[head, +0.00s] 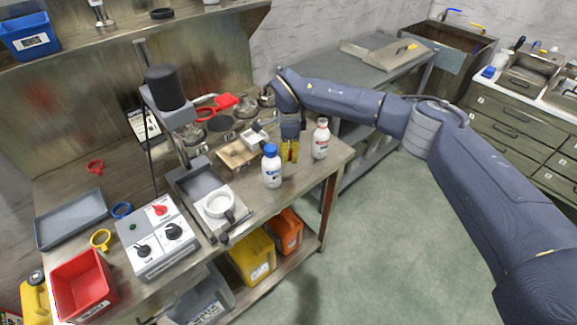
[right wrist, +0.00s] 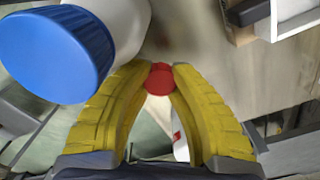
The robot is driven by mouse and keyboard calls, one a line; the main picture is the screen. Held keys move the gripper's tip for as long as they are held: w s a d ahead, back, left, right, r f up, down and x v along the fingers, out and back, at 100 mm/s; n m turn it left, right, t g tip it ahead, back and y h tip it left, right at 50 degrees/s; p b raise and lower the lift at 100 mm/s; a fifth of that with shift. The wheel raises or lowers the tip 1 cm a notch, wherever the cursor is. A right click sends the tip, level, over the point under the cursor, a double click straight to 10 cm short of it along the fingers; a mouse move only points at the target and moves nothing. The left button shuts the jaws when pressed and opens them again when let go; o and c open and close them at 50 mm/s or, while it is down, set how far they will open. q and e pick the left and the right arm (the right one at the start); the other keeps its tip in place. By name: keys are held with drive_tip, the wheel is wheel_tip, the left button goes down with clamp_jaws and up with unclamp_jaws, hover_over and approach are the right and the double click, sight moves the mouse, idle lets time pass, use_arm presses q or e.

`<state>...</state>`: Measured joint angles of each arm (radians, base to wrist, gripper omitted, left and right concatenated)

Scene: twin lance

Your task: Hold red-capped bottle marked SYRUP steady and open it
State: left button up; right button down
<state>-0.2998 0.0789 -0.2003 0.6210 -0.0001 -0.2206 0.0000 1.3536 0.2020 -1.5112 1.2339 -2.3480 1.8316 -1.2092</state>
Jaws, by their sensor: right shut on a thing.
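Part of a white, red-marked body (right wrist: 180,147) shows between the fingers, lower down. My left gripper is not in view.
The blue cap (right wrist: 55,52) looms close beside the fingers in the right wrist view. A metal machine with a white cup (head: 219,205), a control box (head: 158,238) and a red bin (head: 84,284) fill the table (head: 262,208) to the left. Open floor lies at right.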

sight(289, 170)
drive_tip(key=shift+f, duration=2.8)
drive_tip(key=shift+f, duration=0.1)
drive_tip(key=c, duration=1.3)
unclamp_jaws()
